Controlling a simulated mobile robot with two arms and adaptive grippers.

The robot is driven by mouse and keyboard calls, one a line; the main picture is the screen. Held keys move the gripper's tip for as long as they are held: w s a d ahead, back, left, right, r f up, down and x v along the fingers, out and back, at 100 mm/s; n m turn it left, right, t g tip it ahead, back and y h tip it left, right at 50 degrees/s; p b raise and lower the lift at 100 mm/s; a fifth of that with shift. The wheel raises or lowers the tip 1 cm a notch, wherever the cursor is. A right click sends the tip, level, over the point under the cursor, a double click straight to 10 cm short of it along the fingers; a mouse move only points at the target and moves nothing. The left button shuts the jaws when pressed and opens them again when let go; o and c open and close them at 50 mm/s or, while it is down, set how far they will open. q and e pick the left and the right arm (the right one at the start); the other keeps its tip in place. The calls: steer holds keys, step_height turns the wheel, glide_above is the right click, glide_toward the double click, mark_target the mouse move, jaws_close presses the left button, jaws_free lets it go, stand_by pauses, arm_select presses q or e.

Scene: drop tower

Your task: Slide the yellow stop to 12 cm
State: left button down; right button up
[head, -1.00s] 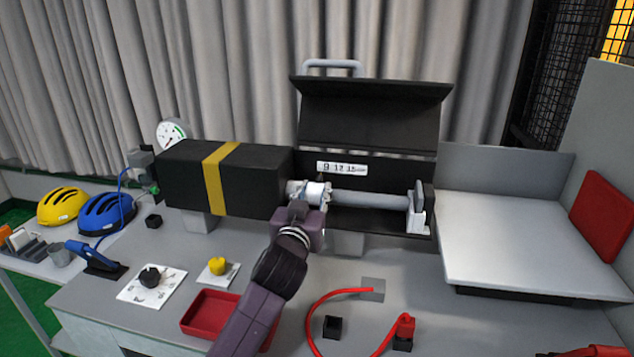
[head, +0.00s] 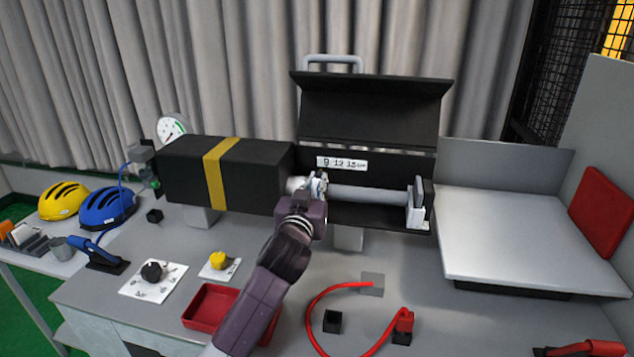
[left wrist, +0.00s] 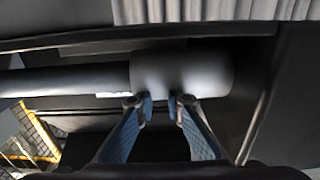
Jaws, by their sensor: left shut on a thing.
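No yellow stop can be made out on the rod (head: 370,196) of the open black housing. A pale sleeve (left wrist: 180,72), thicker than the rod, sits on it and fills the middle of the left wrist view. My left gripper (head: 314,186) is at the rod's left end, by the large black block; its fingers also show in the left wrist view (left wrist: 162,104). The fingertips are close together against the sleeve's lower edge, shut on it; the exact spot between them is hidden. The scale (head: 342,163) reads 9, 12, 15 cm; the gripper is left of the 9. My right gripper is not in view.
The black block (head: 250,178) with a yellow band stands left of the gripper. The raised lid (head: 372,112) is behind, and an end bracket (head: 416,205) closes the rod's right. A red tray (head: 208,306), a yellow knob (head: 218,260) and a red cable (head: 312,308) lie in front.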

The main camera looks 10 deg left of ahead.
mark_target(333, 173)
arm_select(q)
steer(key=shift+d+f+b, duration=0.1)
steer(key=shift+d+b, duration=0.35)
steer(key=shift+d, duration=1.2)
steer(key=shift+a, duration=0.15)
steer(key=c, duration=2)
jaws_free()
steer(key=shift+s, duration=0.1)
steer(key=s, duration=1.2)
